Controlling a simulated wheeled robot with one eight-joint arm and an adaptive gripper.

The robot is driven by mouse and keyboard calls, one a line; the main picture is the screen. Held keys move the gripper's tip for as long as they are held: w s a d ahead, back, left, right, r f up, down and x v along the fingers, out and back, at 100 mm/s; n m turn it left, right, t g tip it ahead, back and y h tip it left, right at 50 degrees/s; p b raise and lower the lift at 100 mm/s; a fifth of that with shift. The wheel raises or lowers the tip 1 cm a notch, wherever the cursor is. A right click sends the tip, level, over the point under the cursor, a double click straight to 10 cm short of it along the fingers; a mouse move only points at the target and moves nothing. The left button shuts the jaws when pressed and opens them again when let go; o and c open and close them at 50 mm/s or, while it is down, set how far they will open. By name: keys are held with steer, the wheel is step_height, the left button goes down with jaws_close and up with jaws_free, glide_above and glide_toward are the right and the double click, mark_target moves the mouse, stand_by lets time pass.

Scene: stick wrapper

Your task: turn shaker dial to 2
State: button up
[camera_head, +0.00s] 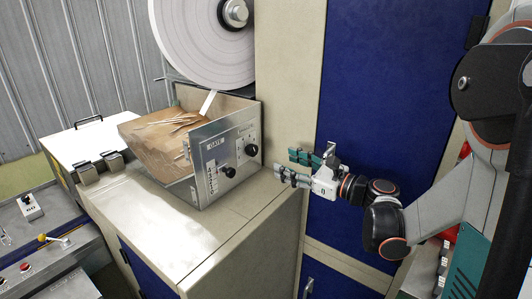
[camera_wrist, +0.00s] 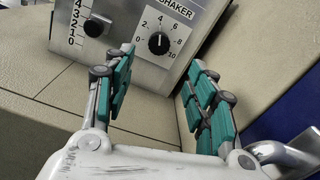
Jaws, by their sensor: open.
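The shaker dial (camera_wrist: 158,43) is a round black knob on the metal control panel, under the word SHAKER, with a scale from 0 to 10. Its white mark appears to point up, near 4. In the head view the dial (camera_head: 251,149) is at the right side of the panel. My gripper (camera_head: 286,164) is open and empty, to the right of the panel and apart from it. In the wrist view, my gripper's (camera_wrist: 160,62) two teal-padded fingers stand either side of the space below the dial, not touching it.
A second black knob (camera_wrist: 97,27) beside a 0 to 4 scale is left of the dial; it also shows in the head view (camera_head: 230,171). The panel fronts a box of wooden sticks (camera_head: 165,135) on a beige cabinet (camera_head: 225,225). A large white reel (camera_head: 200,40) hangs above.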

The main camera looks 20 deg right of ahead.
mark_target(255, 151)
steer(key=b+x, duration=0.1)
steer(key=x, duration=1)
steer(key=shift+w+a, duration=0.1)
steer(key=c, duration=1.1)
